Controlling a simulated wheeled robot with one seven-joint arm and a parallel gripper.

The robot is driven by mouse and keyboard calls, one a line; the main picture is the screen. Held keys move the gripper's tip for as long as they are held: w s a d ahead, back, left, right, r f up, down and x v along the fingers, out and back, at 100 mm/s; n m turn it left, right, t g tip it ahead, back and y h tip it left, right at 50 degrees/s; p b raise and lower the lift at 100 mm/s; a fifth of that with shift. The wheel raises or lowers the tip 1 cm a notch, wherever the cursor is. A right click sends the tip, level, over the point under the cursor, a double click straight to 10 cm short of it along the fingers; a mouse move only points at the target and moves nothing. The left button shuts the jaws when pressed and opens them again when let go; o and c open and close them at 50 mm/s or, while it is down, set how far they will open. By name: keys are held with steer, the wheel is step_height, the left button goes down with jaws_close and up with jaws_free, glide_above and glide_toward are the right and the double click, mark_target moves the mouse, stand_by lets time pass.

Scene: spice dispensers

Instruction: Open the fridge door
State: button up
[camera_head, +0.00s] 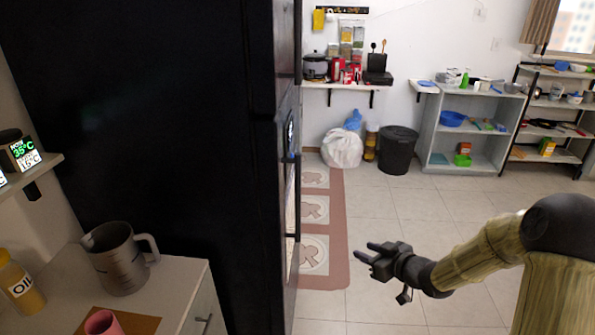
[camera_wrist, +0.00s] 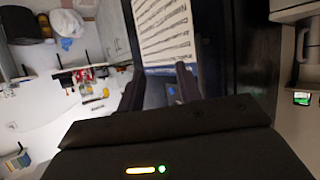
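The tall black fridge (camera_head: 160,110) fills the left half of the head view, its side facing me. Its front with the door (camera_head: 288,215) faces right and shows nearly edge-on; it looks shut. A thin dark upright bar, perhaps the handle, shows along that front. My gripper (camera_head: 364,252) is to the right of the fridge front, apart from it, with fingers spread and nothing between them. In the wrist view, the open fingers (camera_wrist: 158,85) point towards a dark surface bearing a white lined sheet (camera_wrist: 163,30), apparently the fridge front.
A counter (camera_head: 185,285) with a metal jug (camera_head: 120,258) and an oil bottle (camera_head: 20,285) is at lower left. A patterned mat (camera_head: 338,235) lies before the fridge. A black bin (camera_head: 398,150) and shelves (camera_head: 433,130) stand behind. The tiled floor between is clear.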

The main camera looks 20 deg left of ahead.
mark_target(300, 195)
steer(key=a+r+n+g+y+p, duration=0.1)
steer(key=a+r+y+p, duration=0.1)
steer(key=r, duration=0.3)
steer(key=s+a+r+n+g+y+p, duration=0.1)
steer(key=a+r+n+y+p, duration=0.1)
steer(key=a+r+y+p, duration=0.1)
step_height(300, 195, up, 2)
steer(key=shift+r+y+p, duration=0.2)
steer(key=shift+y+p, duration=0.5)
steer(key=shift+p, duration=0.1)
steer(key=shift+a, duration=0.1)
steer(key=p+x, duration=0.4)
steer(key=x, duration=1.3)
steer(key=shift+w+a+f+p, duration=0.1)
steer(key=shift+p, duration=0.25)
steer(key=shift+c, duration=0.2)
jaws_close()
